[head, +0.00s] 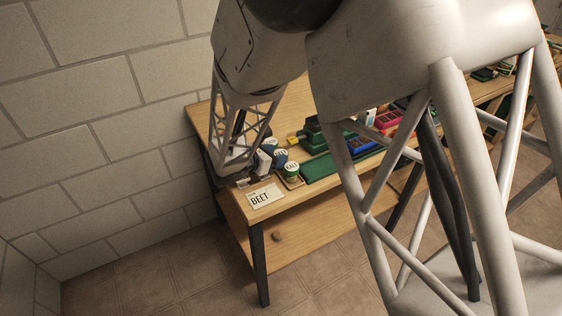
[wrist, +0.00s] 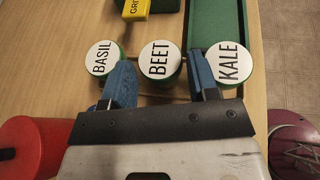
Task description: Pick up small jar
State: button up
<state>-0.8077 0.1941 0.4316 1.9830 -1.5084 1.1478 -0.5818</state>
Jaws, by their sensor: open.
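Three small jars with white lids and green bodies stand in a row in the wrist view: BASIL (wrist: 101,57), BEET (wrist: 160,58) and KALE (wrist: 228,62). My gripper (wrist: 160,76) is open, its blue fingers pointing at the row. One finger lies between the BASIL and BEET jars, the other between BEET and KALE, so the BEET jar is between them. I cannot tell whether either finger touches a jar. In the head view, the KALE jar (head: 292,171) shows beside my gripper. A card reading BEET (head: 264,196) lies at the table's front edge.
A green tray (wrist: 231,20) and a yellow box marked GRIT (wrist: 136,9) lie beyond the jars. A red cylinder (wrist: 28,148) and a dark purple round thing (wrist: 293,142) flank my gripper. The wooden table (wrist: 50,60) is bare left of the jars.

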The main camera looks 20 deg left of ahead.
aim_at(281, 153)
jog(key=x, duration=0.2)
jog(key=shift+w+d+f, duration=0.15)
jog(key=shift+w, duration=0.05)
jog(key=shift+d+f, duration=0.15)
jog(key=shift+f, duration=0.05)
jog(key=shift+d+f, duration=0.1)
jog(key=shift+f, duration=0.1)
jog(key=shift+c, duration=0.3)
jog(key=shift+f, duration=0.1)
jog(key=c, duration=0.5)
jog(key=shift+c, duration=0.2)
jog(key=r, duration=1.1)
jog(key=shift+w+a, duration=0.15)
jog(key=shift+a, duration=0.05)
